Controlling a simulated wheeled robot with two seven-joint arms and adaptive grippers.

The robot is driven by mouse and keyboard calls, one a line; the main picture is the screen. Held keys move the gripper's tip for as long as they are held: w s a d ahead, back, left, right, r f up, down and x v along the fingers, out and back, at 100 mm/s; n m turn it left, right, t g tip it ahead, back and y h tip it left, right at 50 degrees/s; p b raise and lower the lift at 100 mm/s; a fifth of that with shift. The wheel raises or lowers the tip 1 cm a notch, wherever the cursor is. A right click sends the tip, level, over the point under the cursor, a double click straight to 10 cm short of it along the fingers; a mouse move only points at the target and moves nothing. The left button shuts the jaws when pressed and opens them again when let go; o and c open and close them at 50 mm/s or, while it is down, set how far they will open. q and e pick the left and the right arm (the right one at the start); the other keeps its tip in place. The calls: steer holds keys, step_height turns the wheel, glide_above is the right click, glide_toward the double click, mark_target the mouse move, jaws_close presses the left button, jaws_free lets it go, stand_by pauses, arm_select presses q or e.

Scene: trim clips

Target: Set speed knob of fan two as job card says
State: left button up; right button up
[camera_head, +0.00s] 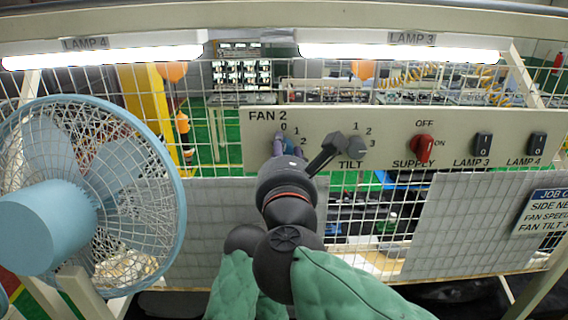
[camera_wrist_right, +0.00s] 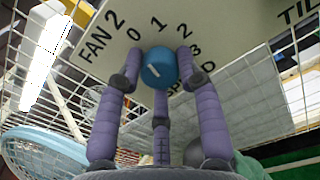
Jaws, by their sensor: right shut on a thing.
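The blue speed knob (camera_wrist_right: 158,68) of fan two shows in the right wrist view, with a short white mark on its face and 0, 1, 2, 3 printed around it. Which number the mark points at, I cannot tell. My right gripper (camera_wrist_right: 158,82) has its purple fingers closed around the knob; in the head view the gripper (camera_head: 286,146) reaches the left end of the fan 2 panel (camera_head: 450,123) and mostly hides the knob. The job card (camera_head: 542,213) is cut off by the right edge; "FAN SPEED" is legible but its value is out of frame. My left gripper is not in view.
Farther right are the red supply switch (camera_head: 424,147) and lamp switches (camera_head: 482,144). A blue caged fan (camera_head: 150,190) stands close at left. Wire mesh backs the panel.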

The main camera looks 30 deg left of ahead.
steer(key=shift+f+m+b, duration=0.1)
steer(key=shift+m+b, duration=9)
steer(key=shift+m, duration=1.7)
steer(key=o, duration=1.1)
steer(key=shift+o, duration=0.2)
steer(key=v, duration=1.2)
